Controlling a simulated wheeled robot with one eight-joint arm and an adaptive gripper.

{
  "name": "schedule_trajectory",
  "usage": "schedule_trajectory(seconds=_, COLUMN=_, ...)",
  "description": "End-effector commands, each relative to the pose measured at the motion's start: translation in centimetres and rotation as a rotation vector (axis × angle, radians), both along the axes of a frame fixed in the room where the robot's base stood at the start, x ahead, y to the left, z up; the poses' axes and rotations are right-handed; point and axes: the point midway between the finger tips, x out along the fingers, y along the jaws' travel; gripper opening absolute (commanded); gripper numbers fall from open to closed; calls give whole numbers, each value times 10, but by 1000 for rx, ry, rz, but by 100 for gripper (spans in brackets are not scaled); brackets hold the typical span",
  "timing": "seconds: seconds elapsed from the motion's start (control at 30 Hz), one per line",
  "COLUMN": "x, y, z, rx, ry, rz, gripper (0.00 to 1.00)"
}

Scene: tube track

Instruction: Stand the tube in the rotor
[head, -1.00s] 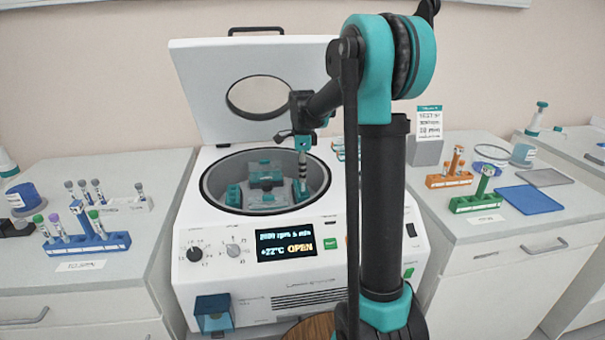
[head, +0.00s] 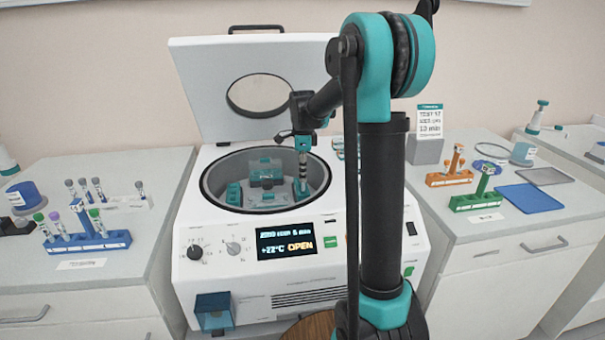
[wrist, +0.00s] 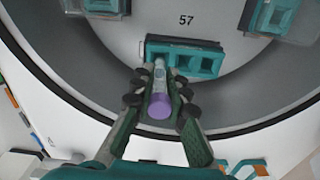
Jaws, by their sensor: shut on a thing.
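The tube (wrist: 158,88), clear with a purple cap, is between the two fingers of my gripper (wrist: 159,84) in the wrist view. The fingers are shut on it. Its lower end overlaps the left side of a teal rotor bucket (wrist: 207,64) with square openings, by the number 57. I cannot tell whether the tip is inside an opening or just above it. In the head view my gripper (head: 303,172) reaches down into the right part of the open centrifuge bowl, over the rotor (head: 264,177). The tube is too small to make out there.
The centrifuge (head: 215,268) has its lid (head: 207,90) raised behind the bowl, and its display reads OPEN. The bowl rim (wrist: 75,92) surrounds the gripper closely. A blue rack (head: 118,240) with tubes stands left; orange (head: 450,179) and green (head: 475,201) racks stand right.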

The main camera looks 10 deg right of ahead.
Motion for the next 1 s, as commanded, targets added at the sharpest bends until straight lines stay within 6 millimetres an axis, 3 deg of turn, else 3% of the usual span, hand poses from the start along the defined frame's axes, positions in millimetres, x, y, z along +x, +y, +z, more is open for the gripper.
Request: schedule_trajectory(seconds=1.0, x=0, y=0, z=-12, rx=0, ry=0, rz=0, gripper=0)
